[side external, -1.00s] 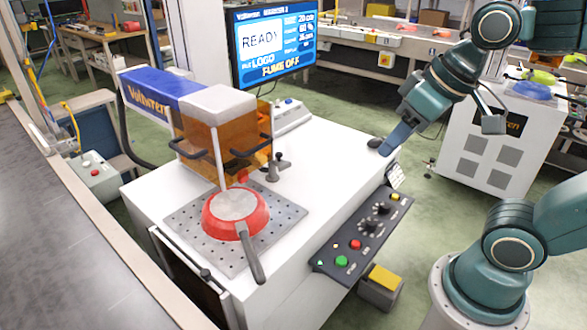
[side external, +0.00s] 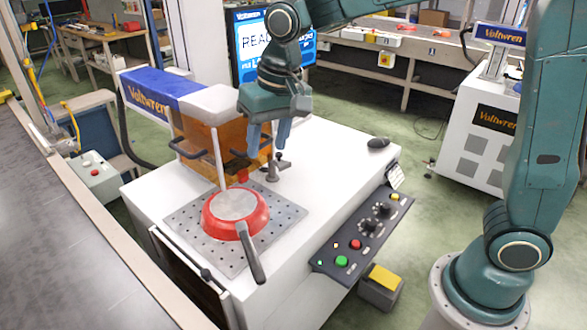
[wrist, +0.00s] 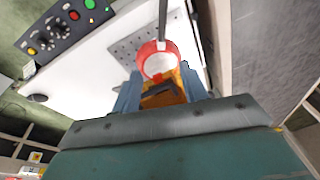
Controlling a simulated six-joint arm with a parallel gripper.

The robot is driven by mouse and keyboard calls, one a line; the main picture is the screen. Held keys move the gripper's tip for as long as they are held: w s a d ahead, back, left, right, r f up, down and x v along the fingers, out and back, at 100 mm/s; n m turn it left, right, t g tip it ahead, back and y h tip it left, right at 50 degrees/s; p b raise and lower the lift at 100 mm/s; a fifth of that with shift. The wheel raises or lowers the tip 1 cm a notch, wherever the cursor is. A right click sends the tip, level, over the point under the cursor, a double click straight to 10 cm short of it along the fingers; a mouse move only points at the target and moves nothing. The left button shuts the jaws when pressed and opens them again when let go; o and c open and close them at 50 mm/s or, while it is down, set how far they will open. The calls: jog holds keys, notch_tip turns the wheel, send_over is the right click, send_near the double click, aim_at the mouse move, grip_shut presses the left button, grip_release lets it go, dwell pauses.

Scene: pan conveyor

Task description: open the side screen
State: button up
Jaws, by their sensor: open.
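The amber see-through screens (side external: 192,136) hang under the machine's grey and blue head. One dark handle (side external: 184,148) shows on the left face. Another dark handle, on the face nearer my arm, shows in the wrist view (wrist: 159,90) and is partly covered by my gripper in the side view. My gripper (side external: 268,148) points down beside that face with its fingers apart and empty. In the wrist view the handle and amber panel appear between the fingers (wrist: 161,100); I cannot tell whether they touch.
A red pan (side external: 236,211) lies on the perforated plate (side external: 286,216), its handle towards the front. A small dark clamp post (side external: 272,170) stands close to my gripper. A control panel (side external: 362,235) runs along the table's front.

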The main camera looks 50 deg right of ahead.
jog(key=w+a+f+m+g, duration=0.1)
jog(key=w+a+f, duration=0.5)
jog(key=a+f, duration=0.15)
jog(key=m+g, duration=0.1)
send_over(205, 272)
notch_tip(205, 272, down, 10)
jog(key=shift+r+h, duration=0.2)
jog(key=shift+h, duration=0.1)
notch_tip(205, 272, down, 14)
jog(key=shift+r, duration=0.1)
grip_shut()
